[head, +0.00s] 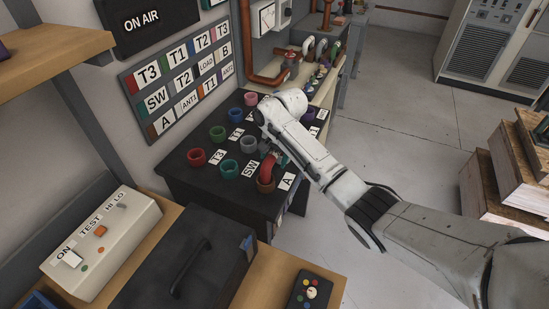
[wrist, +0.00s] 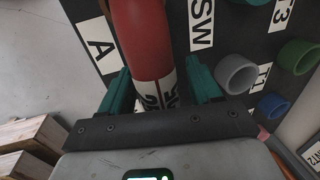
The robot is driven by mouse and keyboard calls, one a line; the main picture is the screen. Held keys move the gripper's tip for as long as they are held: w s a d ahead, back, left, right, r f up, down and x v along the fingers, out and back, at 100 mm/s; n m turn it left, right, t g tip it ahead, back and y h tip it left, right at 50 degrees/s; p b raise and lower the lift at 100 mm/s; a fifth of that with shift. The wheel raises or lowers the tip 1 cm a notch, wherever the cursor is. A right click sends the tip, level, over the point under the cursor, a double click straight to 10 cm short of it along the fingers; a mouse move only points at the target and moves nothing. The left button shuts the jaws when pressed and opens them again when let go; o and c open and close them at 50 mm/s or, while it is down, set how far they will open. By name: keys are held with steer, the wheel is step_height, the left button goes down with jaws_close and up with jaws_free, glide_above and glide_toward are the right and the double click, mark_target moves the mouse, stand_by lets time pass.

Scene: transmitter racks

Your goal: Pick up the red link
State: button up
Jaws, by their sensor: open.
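The red link (head: 267,168) is a curved red pipe piece standing at the front of the dark panel, near the SW and A labels. In the head view its lower end meets a brown ring-shaped socket (head: 265,184). In the wrist view the link (wrist: 138,40) runs up between the fingers, with a white band with black marks at its near end. My gripper (wrist: 160,88) is open, its green fingers on either side of the band. A gap shows on each side. In the head view my arm partly hides the gripper and link.
Coloured sockets surround the link: red (head: 197,157), teal (head: 229,170), grey (head: 249,143) and others. A grey socket (wrist: 237,72) is close to the right finger. A white switch box (head: 100,243) stands at lower left. Wooden crates (head: 497,180) are at right; the floor between is clear.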

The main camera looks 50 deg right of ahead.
jaws_close()
stand_by(0.5)
steer(key=shift+r, duration=0.1)
